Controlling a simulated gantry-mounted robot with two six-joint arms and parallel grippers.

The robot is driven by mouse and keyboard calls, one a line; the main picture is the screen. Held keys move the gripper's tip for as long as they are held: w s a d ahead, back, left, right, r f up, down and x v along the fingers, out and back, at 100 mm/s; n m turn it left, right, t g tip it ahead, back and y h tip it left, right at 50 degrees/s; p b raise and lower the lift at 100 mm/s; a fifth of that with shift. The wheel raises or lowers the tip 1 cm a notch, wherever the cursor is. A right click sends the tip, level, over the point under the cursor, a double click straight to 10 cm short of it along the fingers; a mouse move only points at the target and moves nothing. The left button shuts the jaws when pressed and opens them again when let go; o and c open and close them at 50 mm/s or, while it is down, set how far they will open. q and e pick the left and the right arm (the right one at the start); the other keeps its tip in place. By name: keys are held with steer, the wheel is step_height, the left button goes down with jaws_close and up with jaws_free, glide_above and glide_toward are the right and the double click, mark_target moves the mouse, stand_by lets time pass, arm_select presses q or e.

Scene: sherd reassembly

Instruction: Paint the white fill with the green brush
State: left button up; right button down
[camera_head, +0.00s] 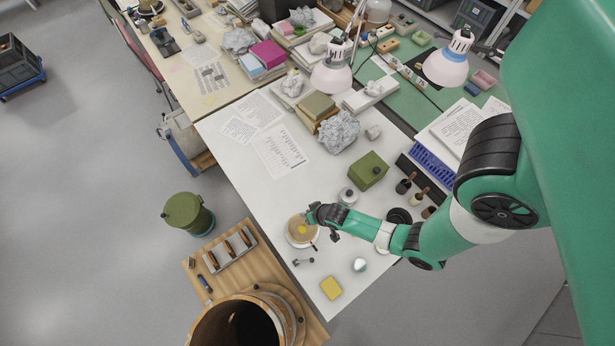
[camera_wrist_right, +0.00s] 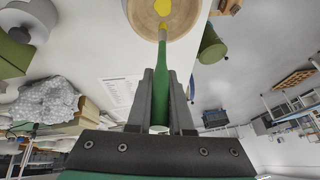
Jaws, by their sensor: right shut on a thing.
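A round tan vessel (camera_head: 294,228) sits on a pale round support near the left edge of the white table. A yellow patch (camera_head: 302,229) shows on it, and no white fill can be made out. The vessel (camera_wrist_right: 182,22) also shows at the top of the right wrist view, with a yellow patch (camera_wrist_right: 162,6). My right gripper (camera_head: 314,214) is beside and above the vessel. It is shut on the green brush (camera_wrist_right: 161,55), whose yellow tip (camera_wrist_right: 163,27) points at the vessel below the patch; I cannot tell whether it touches. My left gripper is not in view.
A white jar (camera_head: 348,195) and a green box (camera_head: 370,168) stand behind the gripper. A yellow sponge (camera_head: 331,287) and a shiny ball (camera_head: 360,265) lie at the front. Dark-topped brushes or bottles (camera_head: 404,186) stand to the right.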

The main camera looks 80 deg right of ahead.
steer(key=shift+r, duration=0.25)
steer(key=d+r+p, duration=0.1)
steer(key=d+r, duration=0.1)
steer(key=d, duration=0.5)
stand_by(0.3)
